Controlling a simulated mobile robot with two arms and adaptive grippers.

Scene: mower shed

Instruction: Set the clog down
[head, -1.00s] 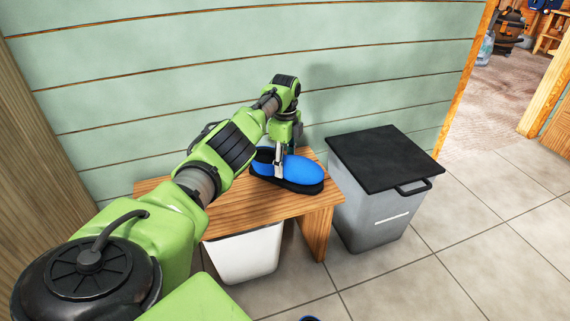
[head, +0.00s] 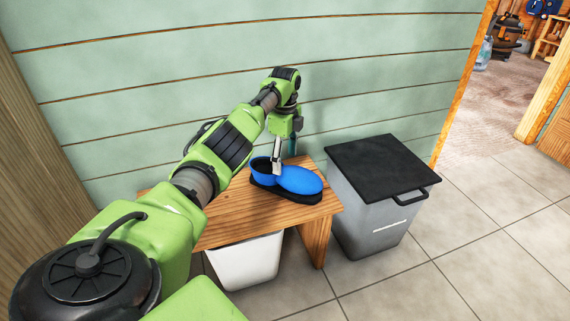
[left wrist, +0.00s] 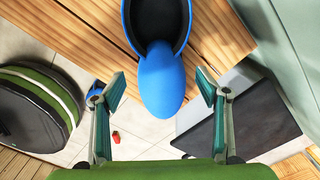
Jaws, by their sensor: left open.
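The blue clog with a black sole (head: 300,180) rests on the wooden bench (head: 225,222), near its right end. In the left wrist view the clog (left wrist: 158,80) shows its dark opening at the top and its rounded blue toe pointing down the picture. My left gripper (head: 281,168) is just above the clog in the head view, and one finger overlaps it there. In the left wrist view my left gripper (left wrist: 160,84) has its fingers wide apart, one on each side of the toe, with gaps showing. My right gripper is not in view.
A grey bin with a black lid (head: 375,165) stands right of the bench. A white container (head: 245,262) is under the bench. The green plank wall (head: 400,60) is close behind. Tiled floor is open at right. A small red object (left wrist: 115,136) lies on the floor.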

